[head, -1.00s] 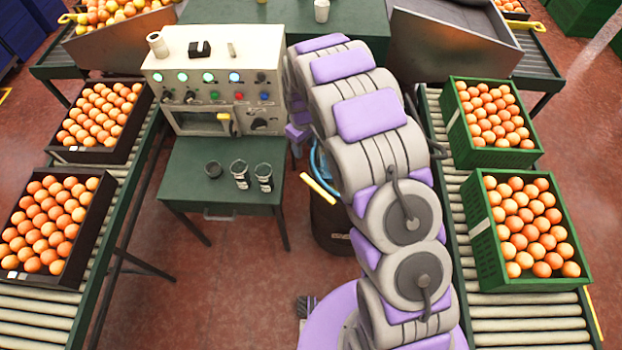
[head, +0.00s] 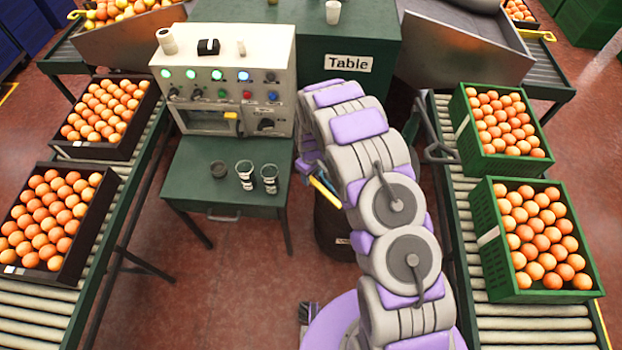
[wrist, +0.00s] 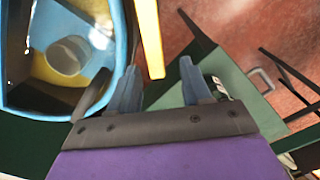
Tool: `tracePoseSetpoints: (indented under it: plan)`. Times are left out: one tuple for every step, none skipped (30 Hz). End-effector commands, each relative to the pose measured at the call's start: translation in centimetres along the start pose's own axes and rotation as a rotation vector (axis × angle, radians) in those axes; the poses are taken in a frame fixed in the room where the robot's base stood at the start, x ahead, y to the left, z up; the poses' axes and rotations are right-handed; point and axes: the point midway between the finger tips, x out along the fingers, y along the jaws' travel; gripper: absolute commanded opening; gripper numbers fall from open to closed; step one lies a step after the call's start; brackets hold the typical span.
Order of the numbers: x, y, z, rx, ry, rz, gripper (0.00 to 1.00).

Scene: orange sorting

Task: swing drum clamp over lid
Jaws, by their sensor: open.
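The dark drum (head: 333,232) stands on the floor behind my arm in the head view, and my arm hides most of it. The yellow clamp bar (head: 325,193) slants across the drum's upper left side. In the wrist view the yellow bar (wrist: 148,38) points down toward my gripper (wrist: 160,78). My gripper's two blue-grey fingers are apart, with the bar's lower end appearing between them. I cannot tell whether they touch it. A blue rim (wrist: 122,40) curves at the left, around a yellowish inside with a round grey shape. I cannot tell how the lid sits.
A small green table (head: 185,185) with several dark cups and a control panel (head: 225,75) stand left of the drum. Roller conveyors with orange-filled crates (head: 540,240) run along both sides. A green block marked "Table" (head: 395,45) stands behind.

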Motion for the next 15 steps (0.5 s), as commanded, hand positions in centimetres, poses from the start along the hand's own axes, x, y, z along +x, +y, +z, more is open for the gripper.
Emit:
tracePoseSetpoints:
  plan:
    - [0.8, 0.1, 0.2, 0.001, 0.000, -0.002, 0.48]
    - [1.1, 0.1, 0.2, 0.002, 0.001, -0.002, 0.48]
    - [1.5, 0.2, 0.2, 0.002, 0.001, -0.003, 0.48]
    - [1.7, 0.2, 0.2, 0.002, 0.002, -0.003, 0.48]
    - [1.9, 0.2, 0.2, 0.002, 0.002, -0.002, 0.48]
    - [2.1, 0.2, 0.2, 0.002, 0.002, -0.002, 0.48]
    - [2.2, 0.1, 0.2, 0.001, 0.002, -0.002, 0.48]
    - [2.3, 0.1, 0.1, 0.001, 0.001, -0.001, 0.48]
    - [2.4, 0.1, 0.1, 0.001, 0.001, -0.001, 0.48]
    - [2.4, 0.0, 0.0, 0.001, 0.000, 0.000, 0.48]
    - [2.4, 0.0, 0.0, 0.001, 0.000, 0.001, 0.48]
    - [2.4, -0.1, -0.1, 0.001, 0.000, 0.001, 0.48]
    - [2.4, -0.1, -0.1, 0.001, -0.001, 0.002, 0.48]
    - [2.4, -0.1, -0.1, 0.001, -0.001, 0.001, 0.48]
    - [2.4, -0.1, -0.1, 0.001, 0.000, 0.002, 0.48]
